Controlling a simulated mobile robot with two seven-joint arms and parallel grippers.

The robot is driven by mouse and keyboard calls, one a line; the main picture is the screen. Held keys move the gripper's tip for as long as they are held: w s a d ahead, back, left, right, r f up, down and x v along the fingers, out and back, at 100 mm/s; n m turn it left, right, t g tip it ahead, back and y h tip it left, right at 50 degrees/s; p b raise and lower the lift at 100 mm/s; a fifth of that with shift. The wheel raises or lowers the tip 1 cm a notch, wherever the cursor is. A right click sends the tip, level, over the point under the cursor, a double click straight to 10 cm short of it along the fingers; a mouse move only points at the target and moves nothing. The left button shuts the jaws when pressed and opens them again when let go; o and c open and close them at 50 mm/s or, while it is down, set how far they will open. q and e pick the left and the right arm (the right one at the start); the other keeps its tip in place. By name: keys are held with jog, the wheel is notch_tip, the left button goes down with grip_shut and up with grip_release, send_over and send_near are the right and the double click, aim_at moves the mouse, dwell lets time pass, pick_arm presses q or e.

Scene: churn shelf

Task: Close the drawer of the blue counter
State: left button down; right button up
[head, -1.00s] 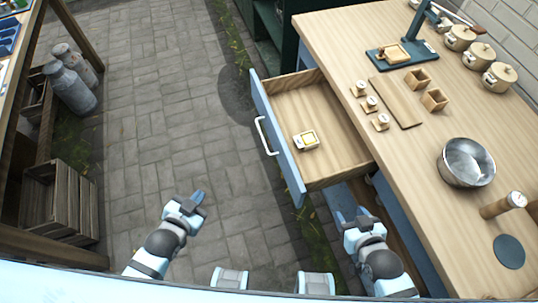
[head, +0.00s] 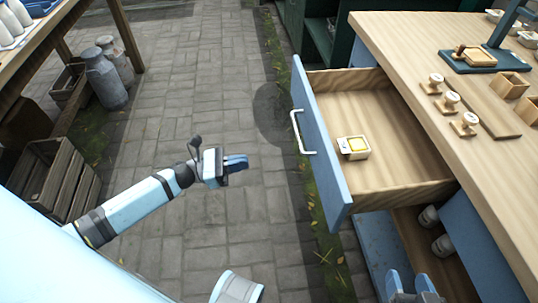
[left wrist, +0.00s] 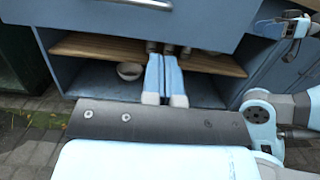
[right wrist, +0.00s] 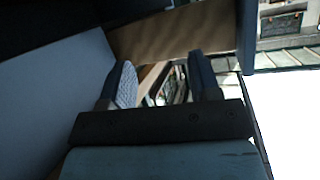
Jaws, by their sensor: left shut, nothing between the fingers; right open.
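The drawer (head: 322,150) of the blue counter (head: 465,225) stands pulled out, with a white bar handle (head: 302,132) on its blue front.
The countertop (head: 400,50) holds stamps, small wooden boxes, a board and a green press stand. Open shelves lie under the drawer. A wooden crate (head: 55,178) and milk churns (head: 105,80) stand at the left. The paving between is clear.

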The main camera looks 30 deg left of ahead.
aim_at(361, 147)
pick_arm(q)
jog(key=x, duration=1.3)
jog(key=shift+w, duration=0.2)
pick_arm(e)
jog(key=shift+w+a+r+t, duration=0.2)
jog(key=shift+a+r+t, duration=0.1)
jog(key=shift+r, duration=0.2)
pick_arm(q)
jog(key=shift+d+b, duration=0.15)
jog(key=shift+b, duration=0.15)
